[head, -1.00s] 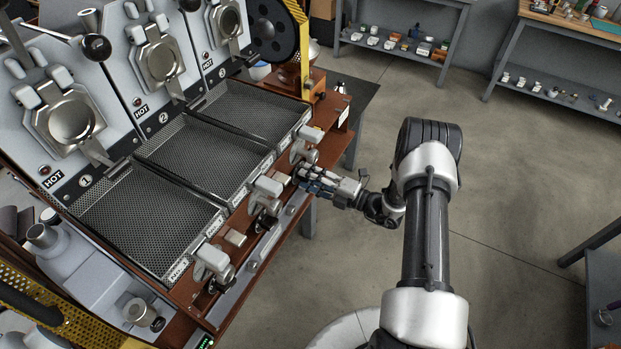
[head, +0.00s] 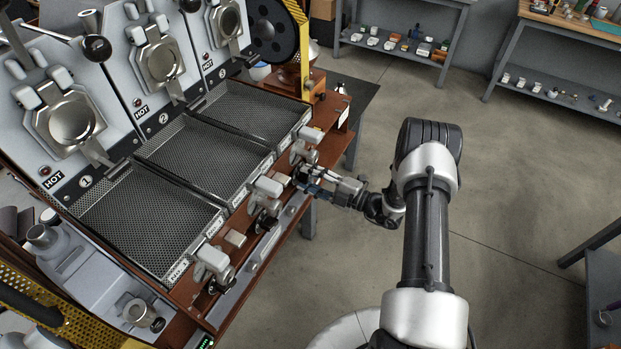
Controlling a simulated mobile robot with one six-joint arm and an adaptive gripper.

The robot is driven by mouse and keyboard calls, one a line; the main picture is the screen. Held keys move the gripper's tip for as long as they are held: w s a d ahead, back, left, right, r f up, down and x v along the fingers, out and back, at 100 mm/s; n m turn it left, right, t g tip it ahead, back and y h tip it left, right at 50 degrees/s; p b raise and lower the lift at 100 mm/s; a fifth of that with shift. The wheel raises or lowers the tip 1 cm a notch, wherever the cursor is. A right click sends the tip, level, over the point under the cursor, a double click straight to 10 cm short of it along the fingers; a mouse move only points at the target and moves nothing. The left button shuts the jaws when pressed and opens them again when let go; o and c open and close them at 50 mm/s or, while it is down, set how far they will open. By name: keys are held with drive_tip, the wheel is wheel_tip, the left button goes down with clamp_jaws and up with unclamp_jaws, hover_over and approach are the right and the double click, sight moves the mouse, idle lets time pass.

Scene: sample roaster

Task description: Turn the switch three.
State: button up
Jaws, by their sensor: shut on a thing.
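The roaster's front edge carries a row of three fittings, each with a pale block and a metal switch below. The far one, in front of tray 3, is switch three (head: 298,153). My gripper (head: 304,177) reaches it from the right, with its fingertips at the lower part of the switch. It is shut on the switch; the fingers and the arm's wrist hide part of the contact. The exact angle of the switch is too small to tell. The middle switch (head: 264,222) and the near switch (head: 222,281) stand free of the gripper.
Three mesh trays, the near (head: 140,222), middle (head: 205,158) and far (head: 255,110), lie behind the switches. Shelves (head: 400,48) stand at the back. The floor (head: 520,200) to the right is open.

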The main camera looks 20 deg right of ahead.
drive_tip(key=o, duration=1.1)
drive_tip(key=shift+c, duration=0.2)
drive_tip(key=v, duration=1.2)
